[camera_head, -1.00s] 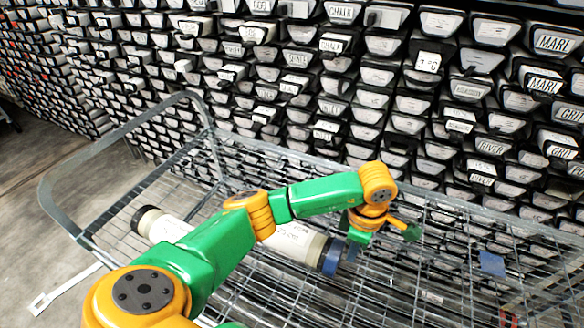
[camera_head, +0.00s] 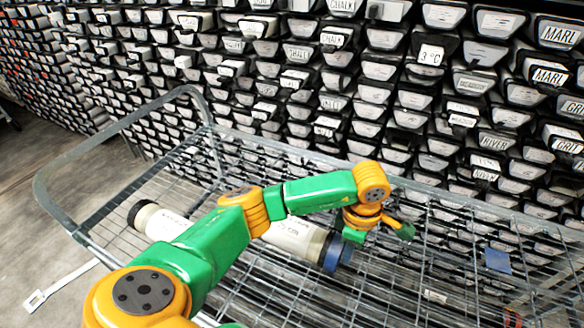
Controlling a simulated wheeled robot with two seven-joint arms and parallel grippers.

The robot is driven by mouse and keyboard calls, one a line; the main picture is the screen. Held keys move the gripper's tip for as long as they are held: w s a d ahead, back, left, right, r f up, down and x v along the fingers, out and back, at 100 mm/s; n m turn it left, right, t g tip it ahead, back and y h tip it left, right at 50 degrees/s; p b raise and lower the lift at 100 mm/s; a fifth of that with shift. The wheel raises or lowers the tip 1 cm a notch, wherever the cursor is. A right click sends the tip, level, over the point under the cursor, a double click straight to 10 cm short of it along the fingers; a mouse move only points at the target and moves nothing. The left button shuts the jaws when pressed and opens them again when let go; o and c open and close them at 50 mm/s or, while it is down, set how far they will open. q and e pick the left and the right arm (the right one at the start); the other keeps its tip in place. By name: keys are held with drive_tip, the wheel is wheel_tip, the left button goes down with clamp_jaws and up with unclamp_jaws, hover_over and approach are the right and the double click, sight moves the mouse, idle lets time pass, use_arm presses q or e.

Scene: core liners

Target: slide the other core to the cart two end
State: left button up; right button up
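A pale cylindrical core liner (camera_head: 297,238) lies in the wire cart (camera_head: 205,160), with a black cap (camera_head: 143,214) at its left end and a blue cap (camera_head: 338,252) at its right end. My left arm crosses in front of its middle, so I cannot tell whether it is one liner or two in line. My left gripper (camera_head: 380,234) is just right of the blue cap, its green fingertips apart, with nothing seen between them. Whether a finger touches the cap is unclear. My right gripper is not in view.
A wall of labelled core trays (camera_head: 430,85) stands close behind the cart. The cart's wire floor right of my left gripper looks mostly clear, with a small blue plate (camera_head: 497,260) there. A tubular handle (camera_head: 60,160) rises at the cart's left end.

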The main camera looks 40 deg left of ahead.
sight(314, 233)
use_arm(q)
drive_tip(key=shift+s+a, duration=0.2)
drive_tip(key=shift+a, duration=0.55)
drive_tip(key=shift+s+a, duration=0.25)
drive_tip(key=shift+a, duration=0.45)
drive_tip(key=shift+s+a, duration=0.2)
drive_tip(key=shift+a, duration=0.55)
drive_tip(key=shift+s+a, duration=0.25)
drive_tip(key=shift+a, duration=0.6)
drive_tip(key=shift+s+a, duration=0.25)
drive_tip(key=shift+a, duration=0.6)
drive_tip(key=shift+s+a+b, duration=0.75)
drive_tip(key=shift+a+b, duration=0.05)
drive_tip(key=shift+a, duration=1.85)
drive_tip(key=shift+s+a+b, duration=0.8)
drive_tip(key=shift+a, duration=1.85)
drive_tip(key=shift+s+a+b, duration=0.75)
drive_tip(key=shift+a+b, duration=0.05)
drive_tip(key=shift+a, duration=1.85)
drive_tip(key=shift+d, duration=0.2)
drive_tip(key=shift+w+d+p, duration=0.25)
drive_tip(key=shift+d+p, duration=0.25)
drive_tip(key=shift+d, duration=0.25)
wheel_tip(314, 233, up, 9)
drive_tip(key=p, duration=0.8)
drive_tip(key=shift+r, duration=0.2)
drive_tip(key=shift+f, duration=0.15)
drive_tip(key=shift+f, duration=0.1)
